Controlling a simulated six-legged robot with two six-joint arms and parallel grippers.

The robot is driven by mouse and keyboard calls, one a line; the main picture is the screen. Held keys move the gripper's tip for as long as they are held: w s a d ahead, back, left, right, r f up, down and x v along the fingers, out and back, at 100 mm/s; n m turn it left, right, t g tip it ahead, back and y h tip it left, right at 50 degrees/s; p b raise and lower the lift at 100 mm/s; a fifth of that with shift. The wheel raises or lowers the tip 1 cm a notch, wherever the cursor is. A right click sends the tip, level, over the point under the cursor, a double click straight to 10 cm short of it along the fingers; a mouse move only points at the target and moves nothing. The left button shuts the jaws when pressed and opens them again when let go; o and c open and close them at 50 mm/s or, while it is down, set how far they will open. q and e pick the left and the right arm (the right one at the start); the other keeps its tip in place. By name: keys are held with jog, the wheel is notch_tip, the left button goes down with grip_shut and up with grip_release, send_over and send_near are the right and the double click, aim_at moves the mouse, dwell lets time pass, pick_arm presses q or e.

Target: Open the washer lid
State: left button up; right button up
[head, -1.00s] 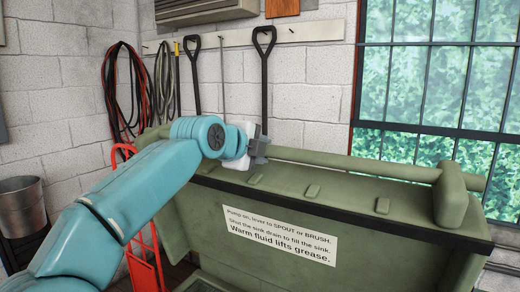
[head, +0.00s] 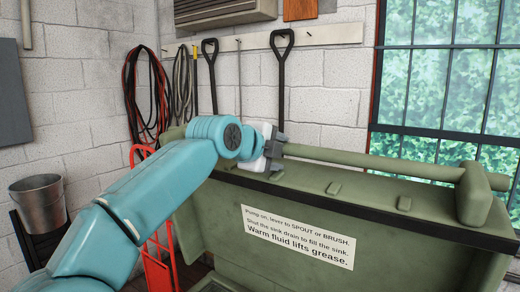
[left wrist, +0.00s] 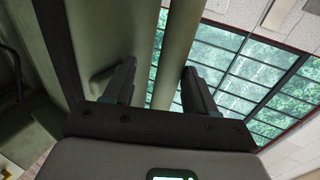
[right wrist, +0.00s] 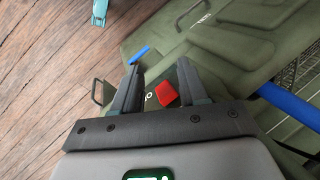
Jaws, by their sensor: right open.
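The washer lid (head: 235,198) is a broad green panel with a printed sign (head: 298,237) on its face. It stands raised in the head view. A long green bar (head: 380,161) runs along its top on blocks. My left gripper (head: 276,150) is at the bar's left part. In the left wrist view the bar (left wrist: 175,60) passes between the spread fingers (left wrist: 158,80), with a gap beside the left one. My right gripper (right wrist: 157,88) is open and empty, over a green panel (right wrist: 200,50) with a red knob (right wrist: 167,94).
A red hand truck (head: 158,262) and a metal bucket (head: 38,203) stand at the left. Hoses (head: 145,95) and shovels (head: 283,75) hang on the wall behind the lid. Blue parts (right wrist: 290,105) and wooden floor (right wrist: 50,80) show in the right wrist view.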

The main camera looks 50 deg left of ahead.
pick_arm(q)
jog(key=b+v, duration=0.2)
jog(key=v, duration=1.3)
jog(key=shift+s, duration=0.35)
jog(key=shift+s+r, duration=0.15)
